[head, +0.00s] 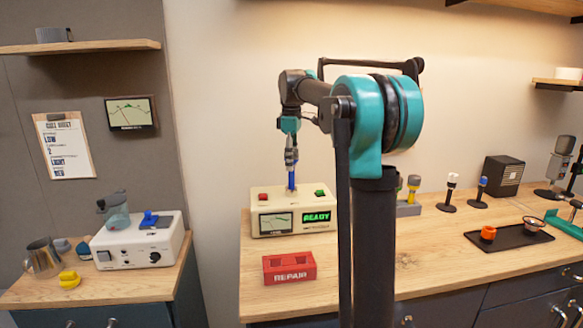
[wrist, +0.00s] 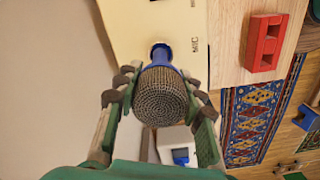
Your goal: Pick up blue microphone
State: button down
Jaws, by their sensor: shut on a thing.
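The blue microphone has a blue handle (head: 291,179) and a grey mesh head, which fills the middle of the wrist view (wrist: 160,97). My gripper (head: 291,155) is shut on the microphone near its head, with a finger on each side in the wrist view (wrist: 160,90). The microphone hangs upright, handle down, over the cream tester box (head: 282,200). The handle's lower end meets or overlaps the box top; I cannot tell whether it sits in a socket. The box shows a green READY display (head: 316,217).
A red REPAIR block (head: 289,267) sits in front of the tester. To the right are a yellow-topped piece in a grey holder (head: 408,209), white (head: 450,190) and blue (head: 480,190) pieces on stands, and a black tray (head: 508,240). The bench front is mostly clear.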

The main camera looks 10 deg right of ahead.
notch_tip(320, 180, up, 18)
dwell(0.4)
dwell(1.2)
